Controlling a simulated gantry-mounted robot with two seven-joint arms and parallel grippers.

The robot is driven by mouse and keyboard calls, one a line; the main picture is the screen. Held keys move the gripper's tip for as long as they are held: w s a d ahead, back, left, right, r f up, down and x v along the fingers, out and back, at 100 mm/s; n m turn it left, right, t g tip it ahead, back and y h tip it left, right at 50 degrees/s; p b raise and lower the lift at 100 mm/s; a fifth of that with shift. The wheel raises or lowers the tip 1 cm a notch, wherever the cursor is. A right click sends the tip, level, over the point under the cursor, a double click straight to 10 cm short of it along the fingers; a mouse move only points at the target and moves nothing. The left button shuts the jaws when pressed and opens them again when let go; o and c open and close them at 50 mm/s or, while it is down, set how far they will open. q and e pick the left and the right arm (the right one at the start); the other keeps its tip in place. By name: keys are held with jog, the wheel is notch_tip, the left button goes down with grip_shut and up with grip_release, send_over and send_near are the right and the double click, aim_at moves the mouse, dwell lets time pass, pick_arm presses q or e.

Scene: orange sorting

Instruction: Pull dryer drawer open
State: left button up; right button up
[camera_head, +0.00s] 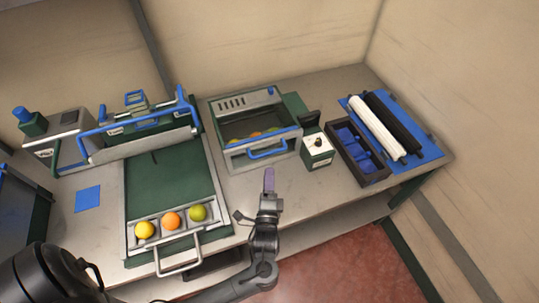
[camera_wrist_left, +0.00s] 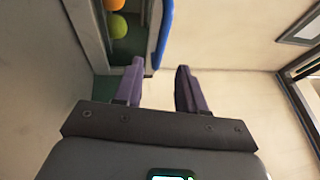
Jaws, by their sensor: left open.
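The dryer (camera_head: 225,103) is a grey and dark green box with vent slots, standing at the middle of the table. Its drawer front carries a blue handle (camera_head: 268,153), and several orange and green fruits show dimly behind it. My left gripper (camera_head: 269,180) is in front of the dryer, a little below the handle in the head view. In the left wrist view my gripper (camera_wrist_left: 160,70) has its two purple fingers apart and nothing between them. The blue handle (camera_wrist_left: 160,35) lies just beyond the fingertips, apart from them. My right gripper is not in view.
Left of the dryer is a green tray (camera_head: 165,185) with a yellow, an orange and a green fruit, and a metal handle. Right are a small box (camera_head: 318,158), a dark crate (camera_head: 345,150) and white and black rollers (camera_head: 376,130). Bare table lies before the dryer.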

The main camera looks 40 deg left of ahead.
aim_at(270, 152)
pick_arm(q)
jog(key=x, duration=0.9)
jog(key=shift+a+b, duration=0.1)
jog(key=shift+b, duration=0.2)
grip_shut()
